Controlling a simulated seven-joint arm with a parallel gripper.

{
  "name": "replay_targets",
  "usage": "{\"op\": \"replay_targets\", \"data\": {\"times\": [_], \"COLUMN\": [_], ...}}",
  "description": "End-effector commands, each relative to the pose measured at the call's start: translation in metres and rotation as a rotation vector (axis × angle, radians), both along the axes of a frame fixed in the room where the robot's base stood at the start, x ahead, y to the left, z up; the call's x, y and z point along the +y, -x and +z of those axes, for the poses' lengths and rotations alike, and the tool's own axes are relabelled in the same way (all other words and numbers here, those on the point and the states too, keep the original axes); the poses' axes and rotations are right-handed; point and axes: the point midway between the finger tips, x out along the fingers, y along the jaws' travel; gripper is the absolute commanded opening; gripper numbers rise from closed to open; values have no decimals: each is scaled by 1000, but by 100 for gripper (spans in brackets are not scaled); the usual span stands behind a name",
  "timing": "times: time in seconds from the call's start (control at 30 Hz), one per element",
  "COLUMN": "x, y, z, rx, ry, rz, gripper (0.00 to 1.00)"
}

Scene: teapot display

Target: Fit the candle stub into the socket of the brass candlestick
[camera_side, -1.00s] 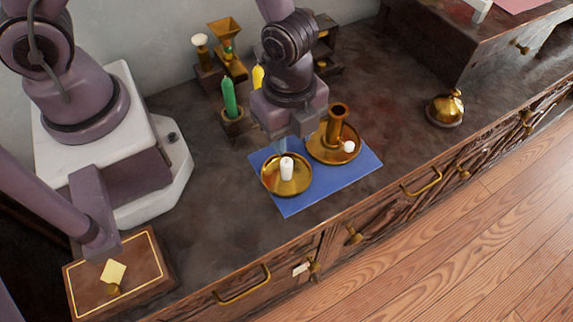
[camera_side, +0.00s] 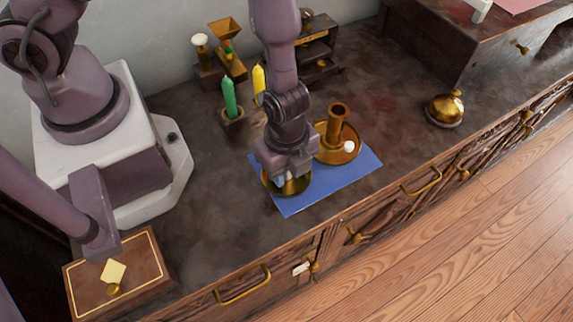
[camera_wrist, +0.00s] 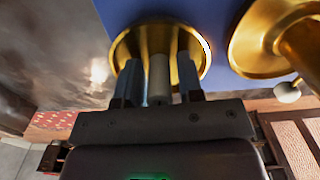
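In the side view my gripper (camera_side: 284,177) hides the stub and covers much of the dish (camera_side: 302,187). The brass candlestick (camera_side: 337,128), with an upright tubular socket, a wide base dish and a white knob, stands just right of my gripper. It also shows at the upper right of the wrist view (camera_wrist: 252,58).
Both brass pieces are on a blue mat (camera_side: 345,180). Behind are a green candle (camera_side: 229,98) in a holder, a yellow candle (camera_side: 259,80) and a small wooden shelf (camera_side: 318,50). A brass bell (camera_side: 445,108) stands at right.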

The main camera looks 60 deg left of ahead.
Motion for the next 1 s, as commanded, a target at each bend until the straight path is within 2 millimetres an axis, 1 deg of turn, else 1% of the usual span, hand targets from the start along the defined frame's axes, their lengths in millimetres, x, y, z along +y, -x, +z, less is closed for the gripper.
{"op": "replay_targets", "data": {"times": [0.03,0.07,0.1,0.17,0.2,0.47,0.57,0.63,0.77,0.9,1.0], "x": [0,0,0,0,0,0,0,0,1,1,1], "y": [0,0,0,0,0,0,0,0,-1,-2,-1], "z": [0,0,0,0,0,1,5,11,32,62,80], "rx": [0,0,0,0,0,0,0,0,-3,-5,-3], "ry": [0,0,0,0,0,0,1,2,3,3,1], "rz": [0,0,0,0,0,1,3,4,6,7,5], "gripper": [32,25,16,2,0,0,0,0,0,0,0]}}
